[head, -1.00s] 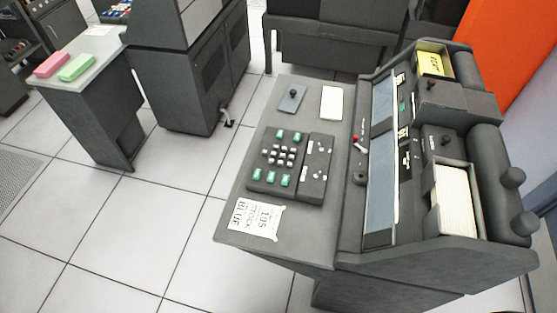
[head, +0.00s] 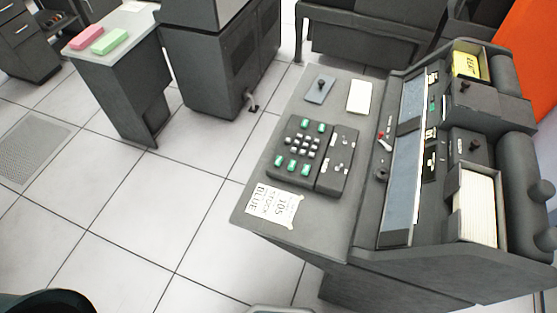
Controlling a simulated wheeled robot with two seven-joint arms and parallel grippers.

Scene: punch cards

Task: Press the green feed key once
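The dark keypad (head: 337,161) sits on the grey desk of the card machine, right of the picture's middle. It carries several green keys: two at its far edge, one of them here (head: 305,124), and a row at its near edge, one of them here (head: 292,165). Small pale number keys lie between the two groups. The lettering on the green keys is too small to read, so I cannot tell which is the feed key. Neither of my grippers shows in the head view, and nothing touches the keypad.
A paper note (head: 272,204) reading "BLUE STOCK 105" lies on the desk's near edge. White cards (head: 359,97) and a small plate with a black knob (head: 320,90) lie behind the keypad. The card machine (head: 401,205) rises on the right. Open tiled floor (head: 140,215) lies left.

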